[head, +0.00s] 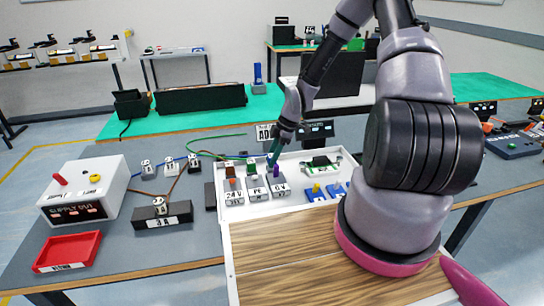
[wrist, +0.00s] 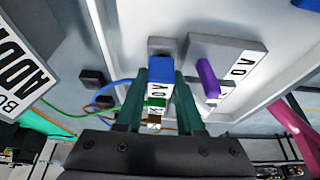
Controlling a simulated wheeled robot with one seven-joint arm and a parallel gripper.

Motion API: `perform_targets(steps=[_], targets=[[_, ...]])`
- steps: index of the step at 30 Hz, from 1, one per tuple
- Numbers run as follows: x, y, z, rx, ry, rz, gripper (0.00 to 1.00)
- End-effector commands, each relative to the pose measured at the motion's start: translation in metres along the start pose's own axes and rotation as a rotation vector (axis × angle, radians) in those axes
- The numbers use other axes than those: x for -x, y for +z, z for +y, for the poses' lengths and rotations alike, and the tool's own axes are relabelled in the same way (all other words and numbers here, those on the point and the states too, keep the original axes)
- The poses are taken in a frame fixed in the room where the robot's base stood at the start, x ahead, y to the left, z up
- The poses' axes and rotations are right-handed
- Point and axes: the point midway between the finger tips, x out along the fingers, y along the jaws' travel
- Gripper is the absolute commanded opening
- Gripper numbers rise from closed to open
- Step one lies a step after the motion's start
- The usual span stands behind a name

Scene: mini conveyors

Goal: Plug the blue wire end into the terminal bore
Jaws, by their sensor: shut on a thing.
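My gripper (wrist: 161,90) is shut on the blue wire end (wrist: 161,70), a blue block with a white lettered face between the two dark green fingers. The blue wire (wrist: 120,87) runs off to the left from it. A grey block (wrist: 160,46) lies just beyond the blue tip; whether the tip touches or enters it I cannot tell. The grey 0V terminal (wrist: 238,55) with a purple lever (wrist: 208,77) is to the right. In the head view my gripper (head: 273,156) is low over the terminal row, close to the purple lever; the wire end is too small to make out there.
The 24V (head: 233,198) and PE (head: 259,194) terminals stand left of the 0V one in a white tray (head: 226,245). A supply box (head: 115,185), a red bin (head: 68,252) and several labelled posts stand left. A wooden panel (head: 300,265) lies in front.

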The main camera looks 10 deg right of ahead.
Motion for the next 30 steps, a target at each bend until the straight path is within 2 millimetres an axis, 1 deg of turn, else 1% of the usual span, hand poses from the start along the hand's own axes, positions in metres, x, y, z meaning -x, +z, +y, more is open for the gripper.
perform_targets(steps=[13,14,15,16,26,29,30], targets=[[-0.010,0.004,0.000,0.001,0.001,0.000,0.00],[-0.010,0.004,0.000,0.001,0.001,0.000,0.44],[-0.010,0.004,0.000,0.001,0.001,0.000,0.60],[-0.010,0.004,0.000,0.001,0.001,0.000,0.71],[-0.009,0.004,0.000,0.000,0.001,0.000,0.72],[-0.001,0.005,0.001,-0.001,0.003,0.000,0.72],[0.004,0.005,0.001,-0.002,0.003,0.000,0.72]])
